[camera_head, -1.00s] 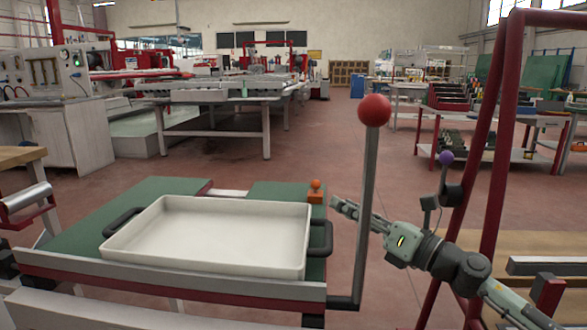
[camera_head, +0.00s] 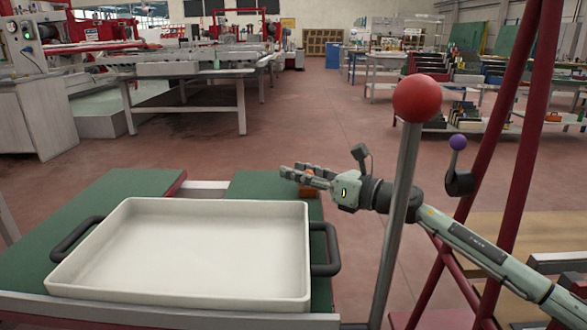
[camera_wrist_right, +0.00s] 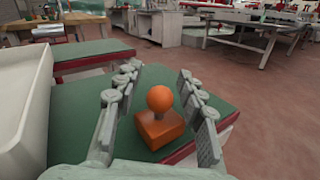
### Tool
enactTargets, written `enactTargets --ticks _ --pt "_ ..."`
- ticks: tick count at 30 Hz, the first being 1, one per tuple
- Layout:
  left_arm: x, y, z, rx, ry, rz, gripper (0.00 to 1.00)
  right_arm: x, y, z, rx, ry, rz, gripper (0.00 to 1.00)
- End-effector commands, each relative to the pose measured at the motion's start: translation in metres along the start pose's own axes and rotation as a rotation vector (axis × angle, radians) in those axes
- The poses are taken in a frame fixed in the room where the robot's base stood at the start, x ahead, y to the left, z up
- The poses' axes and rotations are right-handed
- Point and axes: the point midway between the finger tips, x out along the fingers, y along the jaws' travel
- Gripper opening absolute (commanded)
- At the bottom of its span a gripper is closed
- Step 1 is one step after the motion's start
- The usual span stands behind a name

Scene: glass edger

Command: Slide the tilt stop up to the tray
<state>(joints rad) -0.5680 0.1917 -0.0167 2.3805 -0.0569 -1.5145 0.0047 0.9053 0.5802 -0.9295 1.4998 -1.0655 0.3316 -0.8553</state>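The orange tilt stop, a block with a round knob, sits on the green tabletop (camera_wrist_right: 84,104). It shows between my fingers in the right wrist view (camera_wrist_right: 160,131); in the head view only part of it (camera_head: 309,192) shows beneath my gripper. My right gripper (camera_head: 304,176) is open, its fingers on either side of the stop with gaps visible in the wrist view (camera_wrist_right: 160,85). The white tray (camera_head: 303,255), with dark side handles, lies nearer, left of the stop in the wrist view (camera_wrist_right: 22,112). My left gripper is out of view.
A grey lever with a red ball (camera_head: 417,98) stands right of the tray, in front of my right arm. A red frame (camera_head: 520,150) and a purple-knobbed lever (camera_head: 457,143) are further right. Open floor lies beyond the table.

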Motion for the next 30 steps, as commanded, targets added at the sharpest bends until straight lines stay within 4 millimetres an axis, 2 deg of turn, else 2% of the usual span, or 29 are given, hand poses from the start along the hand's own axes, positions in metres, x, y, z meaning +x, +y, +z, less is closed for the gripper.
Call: enactTargets --ticks 4,13,22,30 --pt "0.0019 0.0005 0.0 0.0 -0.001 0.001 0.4 0.0122 0.0006 0.0005 0.0 0.0 0.001 0.4" --pt "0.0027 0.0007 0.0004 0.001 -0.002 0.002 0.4 0.014 0.0003 0.0 0.0 0.0 0.0 0.38" --pt "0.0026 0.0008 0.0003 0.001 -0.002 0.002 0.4 0.0138 0.0003 0.0 0.001 0.0 0.0 0.01" --pt "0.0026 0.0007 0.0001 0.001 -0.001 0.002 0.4 0.0137 0.0002 0.0 0.001 0.0 0.0 0.0"
